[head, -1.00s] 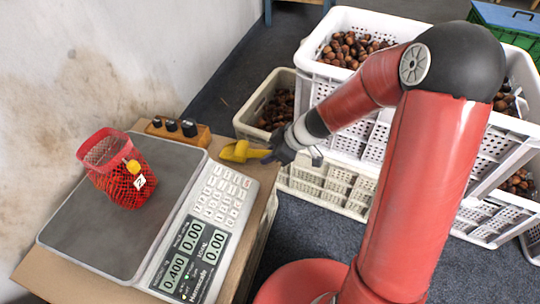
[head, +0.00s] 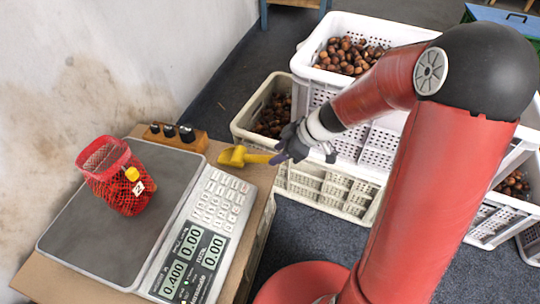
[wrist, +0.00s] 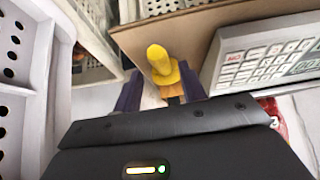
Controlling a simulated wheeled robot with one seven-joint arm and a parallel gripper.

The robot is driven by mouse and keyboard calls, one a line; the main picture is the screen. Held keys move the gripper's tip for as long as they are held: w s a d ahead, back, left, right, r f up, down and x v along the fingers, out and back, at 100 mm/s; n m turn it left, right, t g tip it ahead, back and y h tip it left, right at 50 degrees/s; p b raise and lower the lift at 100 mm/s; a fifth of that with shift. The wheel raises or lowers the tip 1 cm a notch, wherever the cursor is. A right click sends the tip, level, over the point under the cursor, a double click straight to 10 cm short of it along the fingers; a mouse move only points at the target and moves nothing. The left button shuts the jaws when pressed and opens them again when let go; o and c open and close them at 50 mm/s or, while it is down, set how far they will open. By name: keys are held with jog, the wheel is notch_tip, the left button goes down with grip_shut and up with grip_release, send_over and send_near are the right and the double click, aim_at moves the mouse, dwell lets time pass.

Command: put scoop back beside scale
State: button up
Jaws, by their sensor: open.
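The yellow scoop (head: 234,156) rests at the edge of the cardboard-topped stand, just beyond the scale's keypad end. Its handle points right, toward my gripper (head: 281,157). In the wrist view the scoop (wrist: 158,62) shows ahead of my gripper (wrist: 159,92), with the dark purple fingers apart on either side of the handle. My gripper is open, and I cannot tell whether a finger still touches the handle. The scale (head: 90,222) shows 0.400 and carries a red net bag (head: 120,185) with a yellow tag. The scale's keypad also shows in the wrist view (wrist: 262,65).
A wooden block with black weights (head: 170,135) stands behind the scale. White crates of chestnuts (head: 320,85) and a beige crate (head: 250,118) stand behind and right of my gripper. A wall bounds the left.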

jog(key=s+d+r+m+t+h, duration=0.1)
jog(key=s+d+r+m+h, duration=0.2)
jog(key=s+r+m, duration=0.4)
jog(key=s+d+r+m+t+h, duration=0.2)
jog(key=s+d+r+m+h, duration=0.2)
jog(key=s+r, duration=0.6)
jog(key=s+d+m, duration=0.2)
jog(key=s+m, duration=0.1)
jog(key=s, duration=0.1)
jog(key=shift+d+r+p, duration=0.15)
jog(key=shift+r+p, duration=0.1)
jog(key=shift+p, duration=0.1)
notch_tip(320, 180, up, 10)
jog(key=p, duration=1)
jog(key=shift+r, duration=0.2)
jog(key=shift+f, duration=0.2)
jog(key=shift+c, duration=0.4)
